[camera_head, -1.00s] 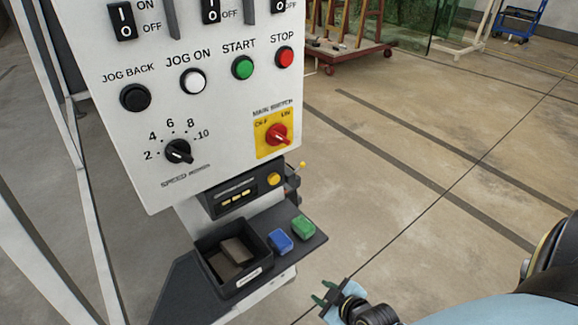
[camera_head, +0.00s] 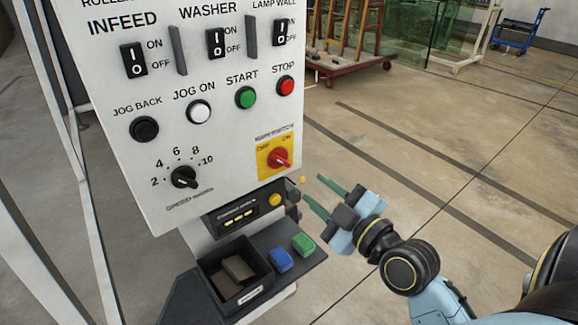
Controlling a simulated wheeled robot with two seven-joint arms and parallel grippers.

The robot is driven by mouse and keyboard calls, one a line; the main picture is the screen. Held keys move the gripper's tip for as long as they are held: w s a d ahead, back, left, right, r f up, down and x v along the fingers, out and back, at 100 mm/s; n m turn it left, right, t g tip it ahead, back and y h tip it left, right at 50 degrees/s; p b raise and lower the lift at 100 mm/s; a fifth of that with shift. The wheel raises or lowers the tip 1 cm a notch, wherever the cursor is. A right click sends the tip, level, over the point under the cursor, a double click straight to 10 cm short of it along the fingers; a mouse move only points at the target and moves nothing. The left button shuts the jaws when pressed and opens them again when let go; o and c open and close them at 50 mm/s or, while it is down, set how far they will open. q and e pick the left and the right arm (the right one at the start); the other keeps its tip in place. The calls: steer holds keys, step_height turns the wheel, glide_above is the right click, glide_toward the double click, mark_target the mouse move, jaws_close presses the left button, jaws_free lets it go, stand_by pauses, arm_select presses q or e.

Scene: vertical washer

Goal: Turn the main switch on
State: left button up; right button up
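The main switch (camera_head: 279,159) is a red rotary knob on a yellow plate (camera_head: 264,168) at the lower right of the white control panel (camera_head: 225,140). The plate is marked OFF at left and ON at right. The knob's handle points to the right and slightly down. My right gripper (camera_head: 312,189) is to the right of and below the switch, apart from it. Its two green fingers are spread and empty, pointing up and left towards the panel. My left gripper is not in view.
The panel also carries START (camera_head: 245,97) and STOP (camera_head: 285,86) buttons, a speed dial (camera_head: 183,177) and rocker switches. Below it, a dark shelf holds a tray (camera_head: 262,267), a blue block (camera_head: 280,260) and a green block (camera_head: 303,244).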

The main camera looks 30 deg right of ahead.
mark_target(283, 163)
steer(key=w, duration=0.6)
steer(key=w+p, duration=0.1)
steer(key=w, duration=0.3)
steer(key=shift+a, duration=0.4)
jaws_close()
